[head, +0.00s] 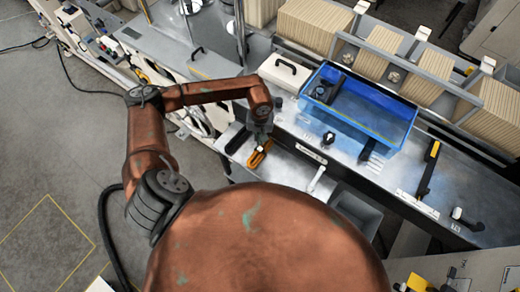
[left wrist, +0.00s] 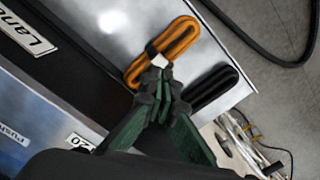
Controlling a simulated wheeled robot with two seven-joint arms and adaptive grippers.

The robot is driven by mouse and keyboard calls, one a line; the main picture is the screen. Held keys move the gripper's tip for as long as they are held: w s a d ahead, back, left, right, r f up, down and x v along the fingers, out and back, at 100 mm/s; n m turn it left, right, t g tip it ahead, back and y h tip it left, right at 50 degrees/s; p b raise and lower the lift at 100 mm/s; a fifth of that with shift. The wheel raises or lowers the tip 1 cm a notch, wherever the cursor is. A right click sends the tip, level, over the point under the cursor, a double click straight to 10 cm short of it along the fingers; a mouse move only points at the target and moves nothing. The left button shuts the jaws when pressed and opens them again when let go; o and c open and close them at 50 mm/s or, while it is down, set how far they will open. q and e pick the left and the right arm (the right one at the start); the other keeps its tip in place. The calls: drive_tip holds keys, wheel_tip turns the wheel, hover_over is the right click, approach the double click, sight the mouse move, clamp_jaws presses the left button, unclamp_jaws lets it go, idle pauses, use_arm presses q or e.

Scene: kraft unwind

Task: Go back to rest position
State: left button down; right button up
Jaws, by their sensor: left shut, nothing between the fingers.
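My left gripper (head: 258,142) points down over the near left part of the metal bench (head: 290,170). In the left wrist view its fingertips (left wrist: 156,77) are closed together with nothing between them. An orange cable bundle (head: 260,154) lies on the bench just beyond the fingertips; it also shows in the left wrist view (left wrist: 170,45). Its white and black tie is close to the fingertips in the picture; I cannot tell if they touch. A black cable bundle (left wrist: 212,88) lies beside it. My right gripper is in neither view.
A blue translucent bin (head: 365,110) with a dark object inside stands on the bench. A white case (head: 285,72) with a black handle is left of it. Stacks of brown boards (head: 315,25) stand behind. A grey bin (head: 357,210) is at the front. The floor at left is mostly clear.

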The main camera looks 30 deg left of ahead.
use_arm(q)
drive_tip(key=shift+r, duration=0.8)
drive_tip(key=shift+d, duration=0.1)
